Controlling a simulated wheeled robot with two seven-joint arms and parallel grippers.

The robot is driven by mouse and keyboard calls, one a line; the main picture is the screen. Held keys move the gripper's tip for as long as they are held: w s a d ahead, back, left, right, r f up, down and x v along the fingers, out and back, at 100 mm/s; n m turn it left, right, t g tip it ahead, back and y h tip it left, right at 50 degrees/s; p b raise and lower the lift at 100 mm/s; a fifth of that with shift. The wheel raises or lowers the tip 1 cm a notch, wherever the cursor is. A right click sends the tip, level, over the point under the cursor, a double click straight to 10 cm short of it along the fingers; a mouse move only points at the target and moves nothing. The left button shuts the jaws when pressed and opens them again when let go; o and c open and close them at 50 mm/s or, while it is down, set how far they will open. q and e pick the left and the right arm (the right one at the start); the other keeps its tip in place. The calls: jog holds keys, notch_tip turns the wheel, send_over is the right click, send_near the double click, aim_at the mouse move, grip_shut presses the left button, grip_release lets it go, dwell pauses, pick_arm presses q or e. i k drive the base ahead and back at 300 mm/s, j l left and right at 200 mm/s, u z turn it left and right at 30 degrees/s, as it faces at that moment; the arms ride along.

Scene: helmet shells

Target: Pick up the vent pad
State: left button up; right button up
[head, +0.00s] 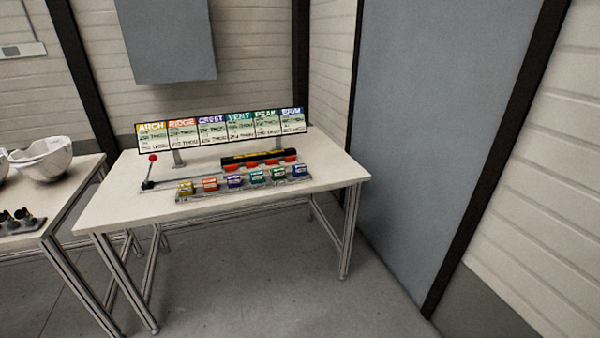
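The vent pad (257,177) appears to be the teal block, fourth from the left in a row of small coloured pads near the front of the white table. Its colour matches the teal VENT panel (239,127) on the sign board behind; its own label is too small to read. The purple pad (235,182) is on its left and the green pad (279,174) on its right. The pads sit on a low grey rail. Neither of my grippers shows in the head view.
A lever with a red knob (153,158) stands at the table's left. A black and yellow bar (258,157) with red parts lies behind the pads. A second table on the left holds a white helmet shell (42,160). The white table's front right (335,175) is clear.

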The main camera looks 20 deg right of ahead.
aim_at(256, 176)
jog(key=i+l, duration=0.85)
jog(key=j+u, duration=0.05)
